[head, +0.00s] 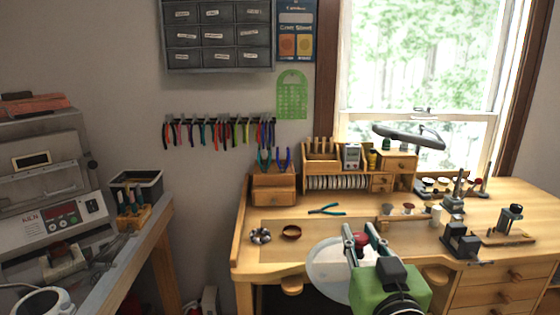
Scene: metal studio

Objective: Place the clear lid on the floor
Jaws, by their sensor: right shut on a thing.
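The clear lid (325,268) is a round, whitish see-through disc in the lower middle of the head view. It overlaps the front edge of the wooden workbench in the picture. My right gripper (360,240) reaches up from the bottom and is shut on the lid, with a red part, apparently its knob, between the fingers. The gripper body and fingers hide part of the lid's right side. The floor is mostly hidden below the workbench and my arm. My left gripper is not in view.
The workbench (345,218) carries teal pliers (327,210), a wooden organizer and several small tools. A second bench (150,235) on the left holds a machine (50,215) and a black bin (137,185). A dark gap lies between the benches.

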